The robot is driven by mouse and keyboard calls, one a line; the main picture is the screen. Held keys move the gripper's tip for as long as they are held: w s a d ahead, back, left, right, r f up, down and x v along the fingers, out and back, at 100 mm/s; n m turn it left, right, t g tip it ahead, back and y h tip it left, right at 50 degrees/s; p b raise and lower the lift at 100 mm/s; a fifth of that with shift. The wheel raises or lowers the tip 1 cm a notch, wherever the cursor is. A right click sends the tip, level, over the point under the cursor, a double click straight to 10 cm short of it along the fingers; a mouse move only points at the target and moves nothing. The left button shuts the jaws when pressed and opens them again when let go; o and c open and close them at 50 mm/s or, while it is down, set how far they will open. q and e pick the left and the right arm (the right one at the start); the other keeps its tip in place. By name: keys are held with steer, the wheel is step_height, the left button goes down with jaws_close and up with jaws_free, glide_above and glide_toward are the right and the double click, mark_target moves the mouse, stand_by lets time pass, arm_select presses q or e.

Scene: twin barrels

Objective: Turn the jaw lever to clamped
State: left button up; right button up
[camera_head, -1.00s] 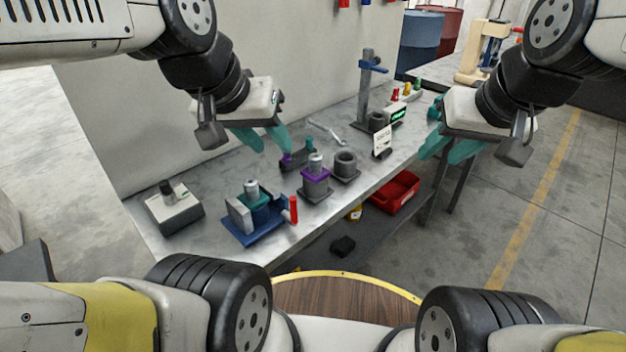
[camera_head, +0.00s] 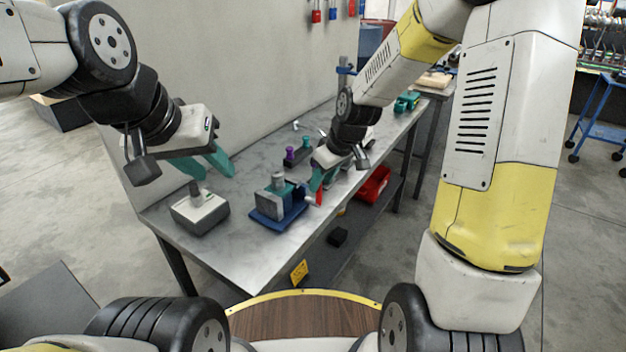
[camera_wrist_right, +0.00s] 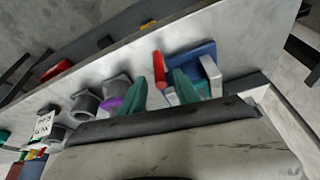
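The vise (camera_head: 270,215) has a blue base and grey jaw blocks and stands near the front edge of the bench. Its red lever (camera_head: 319,197) stands at its right side, partly hidden by my right gripper. In the right wrist view the red lever (camera_wrist_right: 159,69) shows beyond the gap between my teal fingertips, beside the blue base (camera_wrist_right: 192,54). My right gripper (camera_head: 318,182) is open, close to the lever; contact cannot be told. My left gripper (camera_head: 206,165) is open and empty above the grey box.
The grey box with a black knob (camera_head: 200,212) stands at the bench's left end. A dark fixture with purple and teal pegs (camera_head: 297,153) is behind the vise. Grey cylindrical holders (camera_wrist_right: 84,104) stand along the bench. A red bin (camera_head: 373,185) sits below.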

steer(key=x, duration=0.6)
steer(key=shift+c, duration=0.5)
steer(key=c, duration=0.7)
jaws_close()
steer(key=shift+w+d, duration=0.2)
